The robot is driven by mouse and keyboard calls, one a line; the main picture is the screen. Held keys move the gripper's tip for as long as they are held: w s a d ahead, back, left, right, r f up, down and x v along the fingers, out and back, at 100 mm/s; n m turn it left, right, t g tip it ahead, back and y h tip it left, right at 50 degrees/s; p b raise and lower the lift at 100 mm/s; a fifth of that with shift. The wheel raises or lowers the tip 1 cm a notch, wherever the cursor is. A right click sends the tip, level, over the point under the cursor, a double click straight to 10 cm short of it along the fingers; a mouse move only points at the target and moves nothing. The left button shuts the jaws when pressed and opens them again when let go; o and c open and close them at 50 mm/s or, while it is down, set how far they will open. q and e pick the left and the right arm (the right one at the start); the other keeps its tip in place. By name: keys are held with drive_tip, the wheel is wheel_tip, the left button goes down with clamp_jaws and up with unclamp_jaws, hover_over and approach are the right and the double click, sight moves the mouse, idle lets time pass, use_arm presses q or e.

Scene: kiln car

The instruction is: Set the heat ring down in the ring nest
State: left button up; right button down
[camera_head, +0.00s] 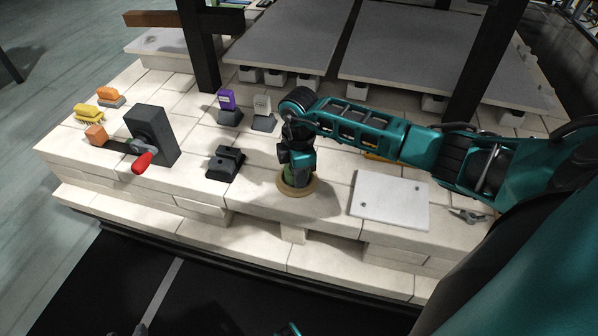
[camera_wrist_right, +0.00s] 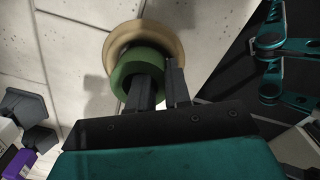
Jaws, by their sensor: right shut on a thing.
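The heat ring, a green ring (camera_wrist_right: 128,66), is between the fingers of my right gripper (camera_wrist_right: 163,85), which is shut on its wall. It also shows as a small green patch in the head view (camera_head: 289,171), mostly hidden by my right gripper (camera_head: 297,172). The ring nest, a round tan ring (camera_head: 297,192), sits on the pale brick deck under the gripper. In the right wrist view, the nest (camera_wrist_right: 147,31) shows behind the green ring and partly covered by it. I cannot tell whether the ring touches the nest.
A black block (camera_head: 225,163) stands left of the nest, and a white plate (camera_head: 390,200) lies to the right. A dark box with a red-handled lever (camera_head: 150,136), purple (camera_head: 229,105) and pale (camera_head: 263,113) pieces and several orange and yellow pieces stand further left. Dark posts rise behind.

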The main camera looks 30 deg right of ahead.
idle(0.4)
drive_tip(key=c, duration=1)
unclamp_jaws()
wheel_tip(320, 180, up, 13)
drive_tip(key=p, duration=0.3)
drive_tip(key=shift+a+f, duration=0.1)
